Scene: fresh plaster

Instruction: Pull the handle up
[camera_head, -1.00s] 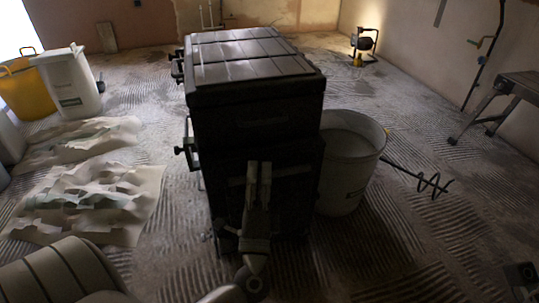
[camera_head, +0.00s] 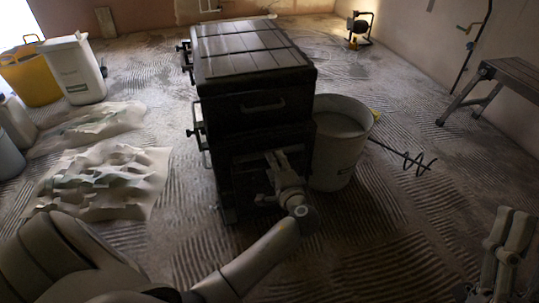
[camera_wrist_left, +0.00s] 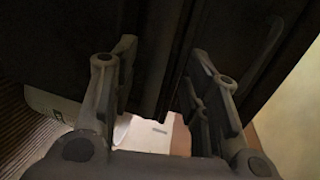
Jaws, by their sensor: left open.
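A dark stacked tool box (camera_head: 258,135) stands on the floor in the middle of the head view, its ribbed lid closed. A bar handle (camera_head: 262,106) lies flat across the front of its upper box. My left gripper (camera_head: 274,162) is open in front of the lower box, below and slightly right of that handle and apart from it. In the left wrist view the two fingers (camera_wrist_left: 158,75) stand apart with dark box faces beyond; I cannot make out a handle between them. My right gripper (camera_head: 509,226) is at the lower right, far from the box; its opening is unclear.
A white bucket (camera_head: 335,155) stands close against the box's right side, with a mixing paddle (camera_head: 405,160) beside it. Crumpled sheets (camera_head: 100,180), a white bin (camera_head: 75,72) and a yellow tub (camera_head: 30,80) are at left. A work bench (camera_head: 510,78) stands at right.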

